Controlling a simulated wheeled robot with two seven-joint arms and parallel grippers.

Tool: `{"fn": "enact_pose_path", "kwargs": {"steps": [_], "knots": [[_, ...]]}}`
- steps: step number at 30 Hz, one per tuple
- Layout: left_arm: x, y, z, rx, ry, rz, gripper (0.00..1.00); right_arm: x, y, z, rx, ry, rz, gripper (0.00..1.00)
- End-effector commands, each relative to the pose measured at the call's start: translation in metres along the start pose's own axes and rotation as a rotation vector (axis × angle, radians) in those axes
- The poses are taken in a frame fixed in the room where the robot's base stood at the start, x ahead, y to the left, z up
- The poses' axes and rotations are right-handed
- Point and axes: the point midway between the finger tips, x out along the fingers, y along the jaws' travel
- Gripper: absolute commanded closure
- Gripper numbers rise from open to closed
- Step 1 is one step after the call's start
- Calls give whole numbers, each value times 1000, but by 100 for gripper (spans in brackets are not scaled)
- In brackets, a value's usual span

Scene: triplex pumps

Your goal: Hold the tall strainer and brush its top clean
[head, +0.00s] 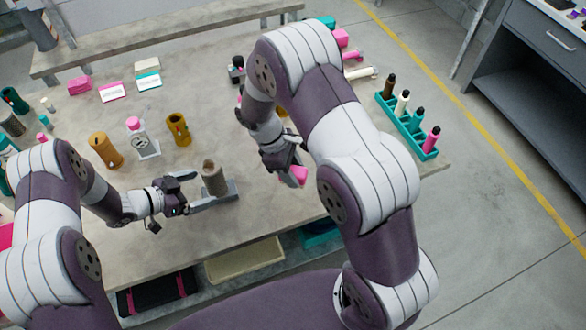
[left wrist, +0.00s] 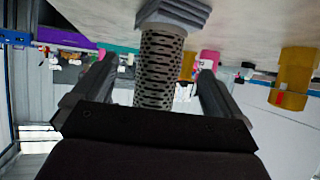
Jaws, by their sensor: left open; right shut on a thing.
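The tall strainer (head: 214,178) is a grey-brown cylinder standing upright near the table's front edge. In the left wrist view the perforated strainer tube (left wrist: 161,70) and its grey hexagonal base show upside down. My left gripper (head: 209,185) is open, with one finger on each side of the strainer; I cannot tell whether either finger touches it. My right gripper (head: 288,168) is shut on a pink thing (head: 296,176), to the right of the strainer and apart from it. Most of the pink thing is hidden, so I cannot confirm that it is the brush.
A teal rack (head: 410,128) with several bottles stands at the right edge. The table's centre is mostly clear. Trays (head: 245,261) lie below the front edge.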

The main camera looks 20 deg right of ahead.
Motion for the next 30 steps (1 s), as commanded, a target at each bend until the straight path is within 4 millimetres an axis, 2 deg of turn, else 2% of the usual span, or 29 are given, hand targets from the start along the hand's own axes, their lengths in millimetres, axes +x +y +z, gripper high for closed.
{"fn": "enact_pose_path", "kwargs": {"steps": [1, 3, 9, 19, 20, 24, 30], "knots": [[12, 1, 5, 2, 0, 2, 0, 10, 0, -4, 0, 0, 0, 78], [24, 1, 4, 1, 0, 2, 0, 14, 0, -6, 0, 0, 0, 78], [44, 0, 2, 0, -1, 0, 0, 22, 0, -9, 0, 0, 0, 78], [47, 0, 0, -1, -1, -1, 0, 22, 0, -9, 0, 0, 0, 78], [47, 0, 0, -1, -1, -1, 3, 22, 0, -9, 0, 0, 0, 78], [47, 0, 0, -1, -1, -1, 48, 22, 0, -9, 0, 0, 0, 78], [47, 0, 0, -1, -1, -2, 48, 23, 0, -9, 0, 0, 0, 78]]}}
